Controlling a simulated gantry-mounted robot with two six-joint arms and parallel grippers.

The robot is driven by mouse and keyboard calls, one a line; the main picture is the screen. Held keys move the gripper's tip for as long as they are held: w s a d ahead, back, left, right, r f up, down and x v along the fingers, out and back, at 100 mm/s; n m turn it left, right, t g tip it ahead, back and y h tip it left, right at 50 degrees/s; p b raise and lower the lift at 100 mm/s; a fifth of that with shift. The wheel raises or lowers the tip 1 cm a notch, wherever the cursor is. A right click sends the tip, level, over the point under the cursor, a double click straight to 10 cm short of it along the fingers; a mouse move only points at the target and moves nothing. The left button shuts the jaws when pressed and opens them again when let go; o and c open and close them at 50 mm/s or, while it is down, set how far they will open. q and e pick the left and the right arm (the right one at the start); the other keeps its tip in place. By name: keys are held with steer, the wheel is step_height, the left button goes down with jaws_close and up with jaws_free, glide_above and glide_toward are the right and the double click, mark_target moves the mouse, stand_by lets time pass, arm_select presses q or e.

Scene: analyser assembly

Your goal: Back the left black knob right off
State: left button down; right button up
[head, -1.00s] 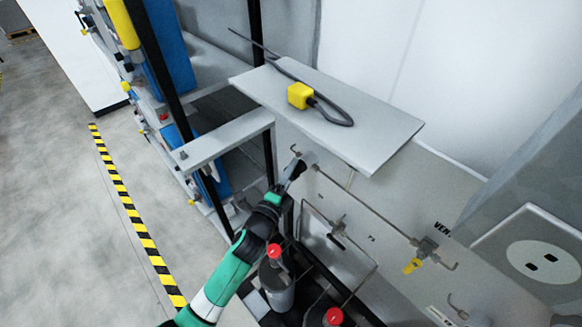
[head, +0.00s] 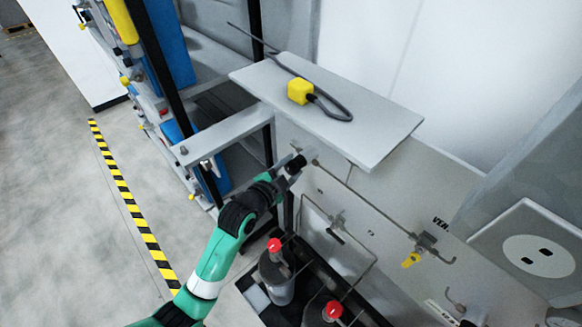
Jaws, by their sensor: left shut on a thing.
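My left gripper (head: 298,160) is at the left end of the thin tube on the grey panel (head: 400,190), just below the grey shelf. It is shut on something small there. The left black knob is hidden by the gripper, so I cannot make out its shape or how far it is backed off. A black-handled valve (head: 337,235) shows lower on the panel, apart from the gripper. My right gripper is not in view.
Two red-capped bottles (head: 278,280) (head: 325,312) stand in a dark tray below.

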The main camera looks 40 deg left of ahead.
arm_select(q)
steer(key=shift+f+n+h, duration=0.1)
steer(key=shift+n+h, duration=0.3)
steer(key=shift+n, duration=0.4)
steer(key=shift+c, duration=1.6)
jaws_free()
steer(key=shift+o, duration=0.2)
